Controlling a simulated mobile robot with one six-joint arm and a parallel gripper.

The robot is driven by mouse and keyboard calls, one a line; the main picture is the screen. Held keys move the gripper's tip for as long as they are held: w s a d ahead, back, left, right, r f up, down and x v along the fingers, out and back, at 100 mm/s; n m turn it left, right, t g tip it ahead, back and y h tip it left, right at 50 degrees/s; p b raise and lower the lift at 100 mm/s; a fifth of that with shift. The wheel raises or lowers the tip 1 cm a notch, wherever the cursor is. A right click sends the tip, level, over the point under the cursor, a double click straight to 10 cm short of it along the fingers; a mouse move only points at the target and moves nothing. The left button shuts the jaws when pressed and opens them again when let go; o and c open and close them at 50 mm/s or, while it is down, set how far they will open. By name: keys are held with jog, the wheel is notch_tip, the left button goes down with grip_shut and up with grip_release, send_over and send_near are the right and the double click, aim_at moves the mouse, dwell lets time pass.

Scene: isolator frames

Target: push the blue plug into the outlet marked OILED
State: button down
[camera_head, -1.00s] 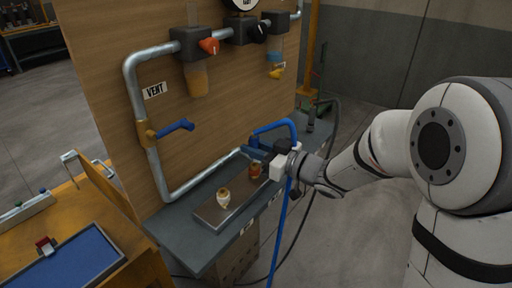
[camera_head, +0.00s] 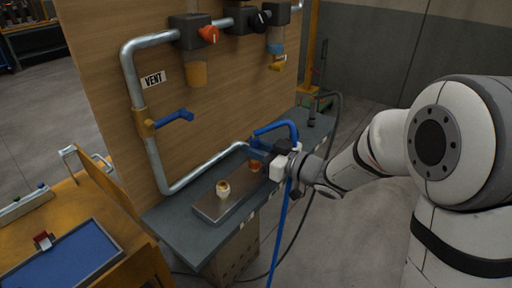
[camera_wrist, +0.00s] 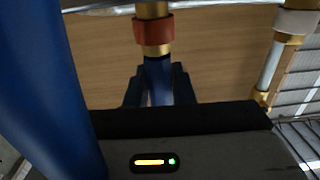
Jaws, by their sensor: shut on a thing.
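My gripper (camera_head: 259,148) is shut on the blue plug (camera_wrist: 158,76), whose blue hose (camera_head: 283,215) loops over and hangs down in front of the bench. In the wrist view the plug lines up end to end with a brass outlet with a red collar (camera_wrist: 153,31). They appear to meet; I cannot tell how deep the plug sits. The head view shows this red-collared outlet (camera_head: 254,168) just under the gripper, partly hidden. A second outlet with a cream collar (camera_head: 223,190) stands free to its left. The small labels on the bench edge are unreadable, so I cannot tell which says OILED.
The outlets stand on a metal plate (camera_head: 209,208) on a grey bench (camera_head: 178,236). A wooden panel (camera_head: 215,110) behind carries pipes, a blue-handled valve (camera_head: 175,118) and regulators. An orange cart with a blue tray (camera_head: 65,262) stands at left. A dark cable hangs behind the arm.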

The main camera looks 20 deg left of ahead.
jog(key=shift+f, duration=0.2)
jog(key=c, duration=1.2)
grip_release()
jog(key=shift+o, duration=0.2)
jog(key=v, duration=0.8)
jog(key=shift+a, duration=0.15)
